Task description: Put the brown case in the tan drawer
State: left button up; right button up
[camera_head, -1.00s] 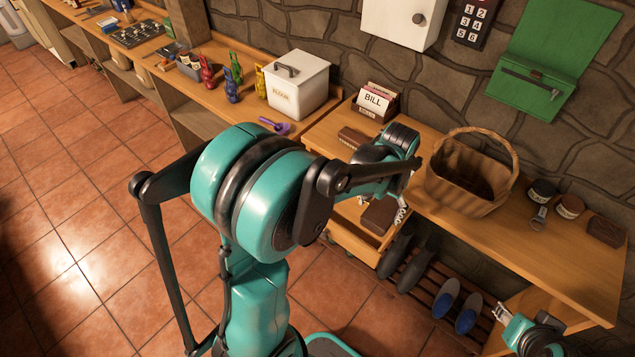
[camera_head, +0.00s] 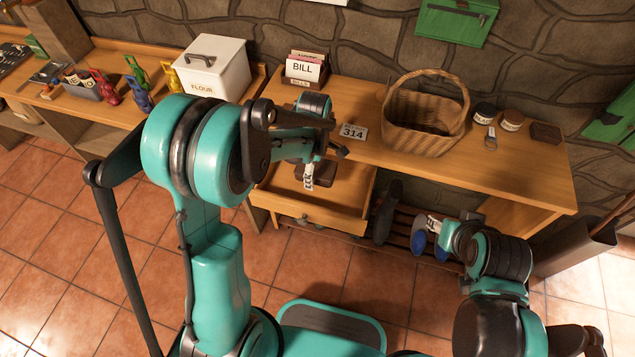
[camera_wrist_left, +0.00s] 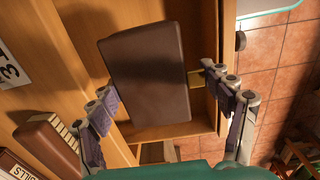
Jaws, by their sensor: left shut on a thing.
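The brown case (camera_wrist_left: 150,75) is between the fingers of my left gripper (camera_wrist_left: 165,95), which is shut on it. In the head view the case (camera_head: 318,171) shows below my left gripper (camera_head: 309,178), within the outline of the open tan drawer (camera_head: 335,217). The wrist view shows the drawer's wooden inside (camera_wrist_left: 75,50) around and under the case. I cannot tell whether the case touches the drawer floor. My right gripper (camera_head: 432,224) is low in front of the shoe rack, away from the drawer; its finger opening is unclear.
On the tabletop above the drawer are a BILL card box (camera_head: 304,70), a 314 plate (camera_head: 353,132), a wicker basket (camera_head: 425,120) and jars (camera_head: 484,112). A white flour box (camera_head: 214,68) stands to the left. Shoes sit on a rack (camera_head: 400,228) right of the drawer.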

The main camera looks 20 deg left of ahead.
aim_at(316, 191)
pick_arm(q)
notch_tip(316, 191, down, 8)
jog(key=b, duration=0.2)
jog(key=shift+w+b, duration=0.1)
jog(key=shift+b, duration=0.2)
jog(key=shift+f, duration=0.1)
jog(key=o, duration=1.4)
jog(key=shift+c, duration=0.2)
